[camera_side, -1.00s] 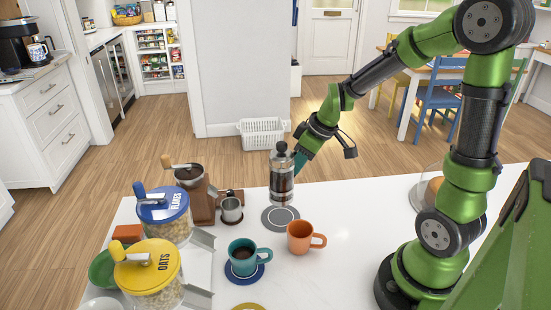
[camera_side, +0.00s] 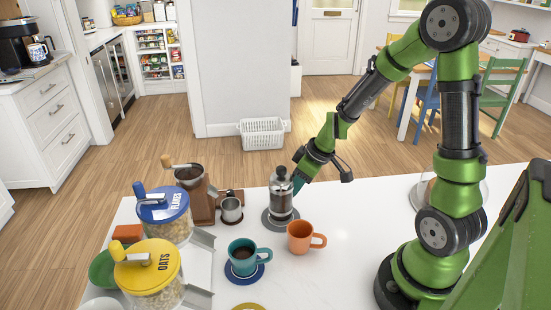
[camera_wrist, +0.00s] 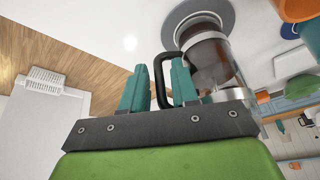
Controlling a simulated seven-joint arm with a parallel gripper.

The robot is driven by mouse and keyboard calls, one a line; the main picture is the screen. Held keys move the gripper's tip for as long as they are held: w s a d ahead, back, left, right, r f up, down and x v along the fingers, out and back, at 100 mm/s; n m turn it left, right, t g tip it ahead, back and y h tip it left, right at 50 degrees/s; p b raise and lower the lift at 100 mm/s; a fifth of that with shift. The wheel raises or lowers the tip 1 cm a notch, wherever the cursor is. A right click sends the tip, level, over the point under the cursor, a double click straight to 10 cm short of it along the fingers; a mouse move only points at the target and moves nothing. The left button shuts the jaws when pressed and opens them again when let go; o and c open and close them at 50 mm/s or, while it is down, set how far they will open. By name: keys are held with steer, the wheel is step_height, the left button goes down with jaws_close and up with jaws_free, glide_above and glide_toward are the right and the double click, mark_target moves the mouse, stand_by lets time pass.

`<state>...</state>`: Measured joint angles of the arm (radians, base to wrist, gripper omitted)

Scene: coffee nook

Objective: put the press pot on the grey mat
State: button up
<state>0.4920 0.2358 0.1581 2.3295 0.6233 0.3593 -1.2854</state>
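The press pot (camera_side: 281,200), glass with a metal lid and dark knob, stands upright over the grey mat (camera_side: 267,222). Its base looks down on the mat or very close to it; contact is hard to tell. In the wrist view the pot (camera_wrist: 215,62) shows its black handle, with the mat (camera_wrist: 173,24) behind its base. My gripper (camera_side: 298,181) is at the pot's right, far side.
An orange mug (camera_side: 300,238) stands close in front of the mat. A teal mug (camera_side: 242,257) sits on a blue coaster. The counter right of the orange mug is clear.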

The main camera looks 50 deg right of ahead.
steer(key=shift+o, duration=0.9)
steer(key=shift+r, duration=0.3)
steer(key=v, duration=1.1)
steer(key=s+a+r+m+t, duration=0.2)
steer(key=s+a+r+m, duration=0.4)
steer(key=a, duration=0.6)
step_height(320, 180, up, 2)
steer(key=shift+s+r+t+y, duration=0.25)
steer(key=shift+s+t+y, duration=0.05)
steer(key=shift+s, duration=0.4)
steer(key=shift+a, duration=0.1)
